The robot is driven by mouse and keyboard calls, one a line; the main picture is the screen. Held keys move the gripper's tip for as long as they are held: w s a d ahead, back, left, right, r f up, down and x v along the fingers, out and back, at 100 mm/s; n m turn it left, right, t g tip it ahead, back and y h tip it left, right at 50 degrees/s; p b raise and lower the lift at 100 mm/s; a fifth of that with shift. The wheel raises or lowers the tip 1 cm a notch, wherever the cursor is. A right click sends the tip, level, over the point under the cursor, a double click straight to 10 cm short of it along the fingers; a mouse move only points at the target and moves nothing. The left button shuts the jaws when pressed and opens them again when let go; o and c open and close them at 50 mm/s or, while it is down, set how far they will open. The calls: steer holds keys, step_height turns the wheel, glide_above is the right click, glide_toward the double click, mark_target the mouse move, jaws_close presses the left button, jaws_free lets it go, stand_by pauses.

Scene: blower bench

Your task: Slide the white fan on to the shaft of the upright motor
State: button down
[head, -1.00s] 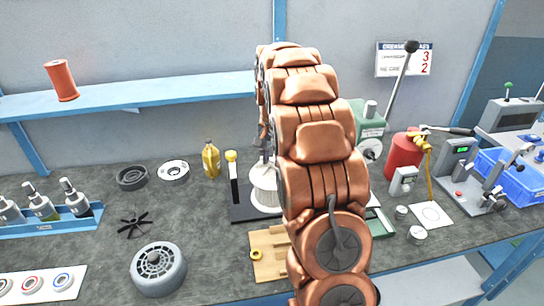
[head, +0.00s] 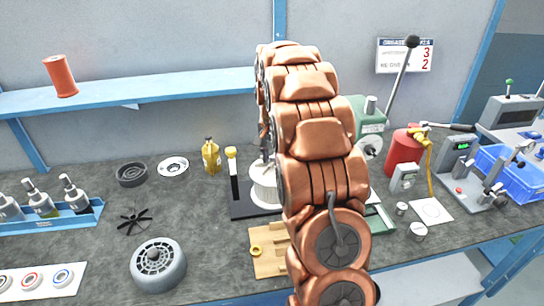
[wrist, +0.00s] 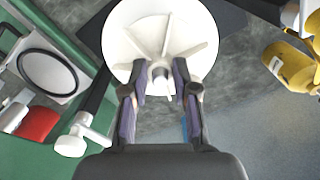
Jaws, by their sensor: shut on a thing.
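In the wrist view the fan (wrist: 125,38) is a round disc with radial ribs and a central hub. My gripper (wrist: 163,79) is shut on the hub, with one finger on each side. In the head view the gripper is mostly hidden by my arm. I cannot make out the upright motor or its shaft. I cannot tell whether the fan touches anything below it.
A wooden board (head: 268,262) lies in front, and a grey slotted housing (head: 158,265) at front left. A green press (head: 370,130) stands right.

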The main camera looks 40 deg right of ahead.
steer(key=shift+f, duration=0.4)
stand_by(0.5)
steer(key=c, duration=0.8)
jaws_free()
step_height(320, 180, up, 12)
stand_by(0.5)
